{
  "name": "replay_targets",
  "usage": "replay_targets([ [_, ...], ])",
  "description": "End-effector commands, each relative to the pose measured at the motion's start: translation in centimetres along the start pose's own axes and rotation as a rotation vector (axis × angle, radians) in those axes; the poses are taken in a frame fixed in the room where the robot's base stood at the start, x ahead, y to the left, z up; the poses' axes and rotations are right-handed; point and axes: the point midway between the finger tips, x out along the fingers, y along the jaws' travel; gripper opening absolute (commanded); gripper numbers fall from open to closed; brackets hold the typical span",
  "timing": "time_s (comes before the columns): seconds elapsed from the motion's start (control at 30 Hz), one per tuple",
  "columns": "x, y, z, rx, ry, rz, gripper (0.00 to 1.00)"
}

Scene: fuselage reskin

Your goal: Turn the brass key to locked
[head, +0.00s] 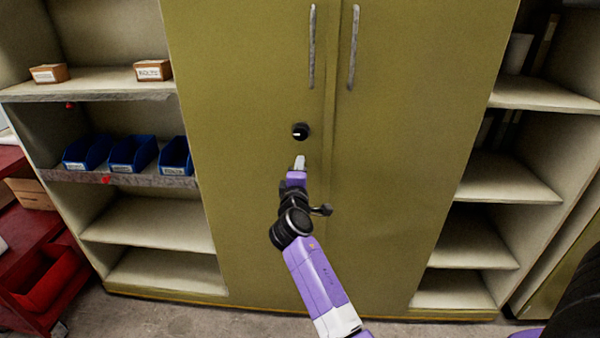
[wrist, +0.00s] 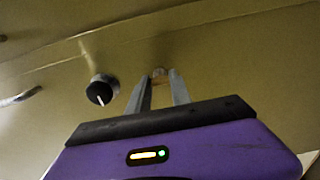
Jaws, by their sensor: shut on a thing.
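My gripper (head: 299,163) is in front of the left door of an olive cabinet, just below a round black knob. The key cannot be made out in the head view.
The black knob (head: 300,131) has a white mark and also shows left of my fingers in the wrist view (wrist: 102,90). Two long handles (head: 312,45) are higher on the olive cabinet (head: 420,150). Open shelves with blue bins (head: 132,153) stand left, more shelves right.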

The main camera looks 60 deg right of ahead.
Motion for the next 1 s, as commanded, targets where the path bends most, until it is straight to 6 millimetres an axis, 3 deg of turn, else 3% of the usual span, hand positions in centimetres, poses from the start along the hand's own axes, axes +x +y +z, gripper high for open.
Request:
replay_targets([
  [0.47, 0.02, -0.13, 0.11, 0.013, -0.002, -0.003, 0.00],
  [0.5, 0.02, -0.13, 0.11, 0.013, -0.002, -0.003, 0.29],
  [0.6, 0.02, -0.11, 0.10, 0.013, -0.002, -0.002, 0.47],
  [1.0, -0.62, -0.07, -0.02, 0.012, 0.000, -0.001, 0.47],
])
